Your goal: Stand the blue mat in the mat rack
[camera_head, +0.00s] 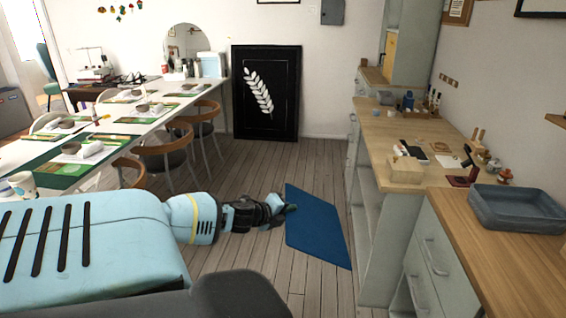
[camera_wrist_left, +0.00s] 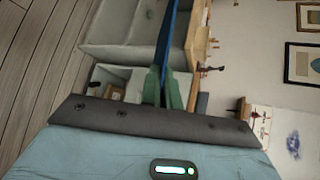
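The blue mat (camera_head: 318,232) is a flat, stiff-looking panel right of the middle in the head view. My left gripper (camera_head: 289,208) is at its left edge. In the left wrist view the mat (camera_wrist_left: 167,35) shows nearly edge-on as a narrow blue strip. It runs up from between the green fingertips of my left gripper (camera_wrist_left: 162,88), which are shut on it. Whether the mat's lower edge touches the floor is hard to tell. I cannot make out a mat rack in either view. My right gripper is not in view.
A grey-green cabinet with a wooden counter (camera_head: 443,190) stands close right of the mat, with a grey tray (camera_head: 515,209) on it. A long white table (camera_head: 118,118) with chairs is on the left. A black wheat panel (camera_head: 267,92) leans at the back wall. Floor between is clear.

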